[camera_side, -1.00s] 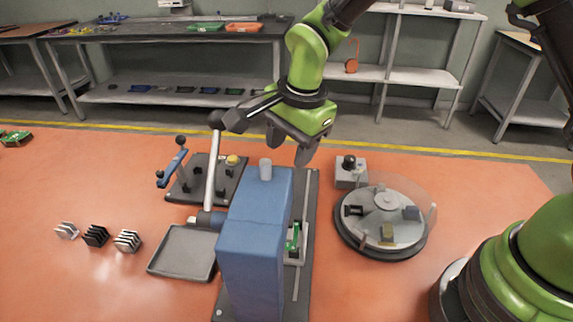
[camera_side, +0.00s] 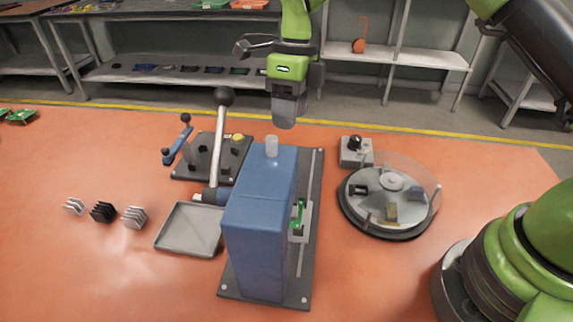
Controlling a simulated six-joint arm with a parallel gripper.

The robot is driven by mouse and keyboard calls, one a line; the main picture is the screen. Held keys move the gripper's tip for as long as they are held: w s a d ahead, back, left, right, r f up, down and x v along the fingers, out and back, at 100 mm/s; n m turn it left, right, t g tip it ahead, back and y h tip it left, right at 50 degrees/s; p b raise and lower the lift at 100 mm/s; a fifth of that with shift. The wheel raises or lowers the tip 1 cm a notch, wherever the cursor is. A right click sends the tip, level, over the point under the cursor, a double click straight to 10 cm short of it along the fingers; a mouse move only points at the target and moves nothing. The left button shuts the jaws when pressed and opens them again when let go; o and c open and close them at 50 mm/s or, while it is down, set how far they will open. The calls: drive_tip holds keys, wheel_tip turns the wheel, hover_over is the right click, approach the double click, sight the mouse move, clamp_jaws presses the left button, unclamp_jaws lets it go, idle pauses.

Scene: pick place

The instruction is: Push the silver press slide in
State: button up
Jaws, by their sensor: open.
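The blue press (camera_side: 258,230) stands upright on a dark base plate near the middle. Its silver slide (camera_side: 306,222) sits on the rail at the right side of the press, with a green part (camera_side: 297,215) on it; the press body hides some of the slide. The press lever (camera_side: 219,140) stands up on the left with a black knob. My gripper (camera_side: 285,118) hangs pointing down, above and behind the press top. It is open and holds nothing. It is apart from the slide.
A round turntable (camera_side: 383,232) with a clear cover stands to the right, with a small knob box (camera_side: 356,152) behind it. A grey tray (camera_side: 190,252) lies left of the press. A clamp fixture (camera_side: 215,160) stands behind the tray. Several small racks (camera_side: 103,212) are at far left.

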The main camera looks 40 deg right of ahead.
drive_tip(key=f, duration=0.3)
drive_tip(key=a+f, duration=0.1)
drive_tip(key=f, duration=0.3)
drive_tip(key=s+f, duration=0.1)
drive_tip(key=f, duration=0.3)
drive_tip(key=shift+a+f, duration=0.1)
drive_tip(key=shift+a, duration=0.2)
clamp_jaws()
drive_tip(key=shift+s+a, duration=0.1)
